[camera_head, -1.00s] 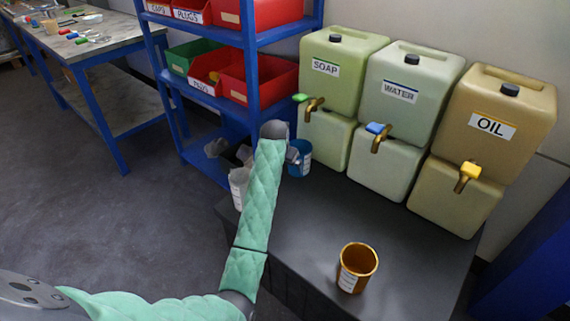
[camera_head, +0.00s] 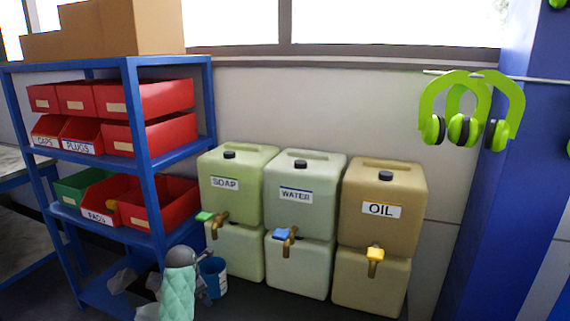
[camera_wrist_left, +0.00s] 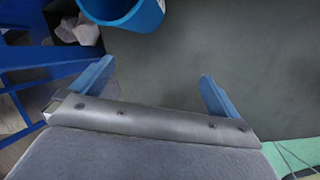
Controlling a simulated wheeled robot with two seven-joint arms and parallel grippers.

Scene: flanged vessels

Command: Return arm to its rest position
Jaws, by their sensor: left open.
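My left arm (camera_head: 179,285) shows at the bottom of the head view, in its green padded cover, reaching up toward the blue cup (camera_head: 213,275). In the left wrist view my left gripper (camera_wrist_left: 155,85) is open, its two blue fingers apart with only dark surface between them. The blue cup (camera_wrist_left: 128,12) is at the top of that view, beyond the fingers and apart from them. In the head view the gripper itself is mostly hidden behind the arm. My right gripper is in neither view.
Soap (camera_head: 238,200), water (camera_head: 300,205) and oil (camera_head: 380,215) containers with taps stand right of the cup. A blue shelf (camera_head: 145,150) with red bins (camera_head: 165,135) is on the left. Green ear defenders (camera_head: 470,110) hang at upper right.

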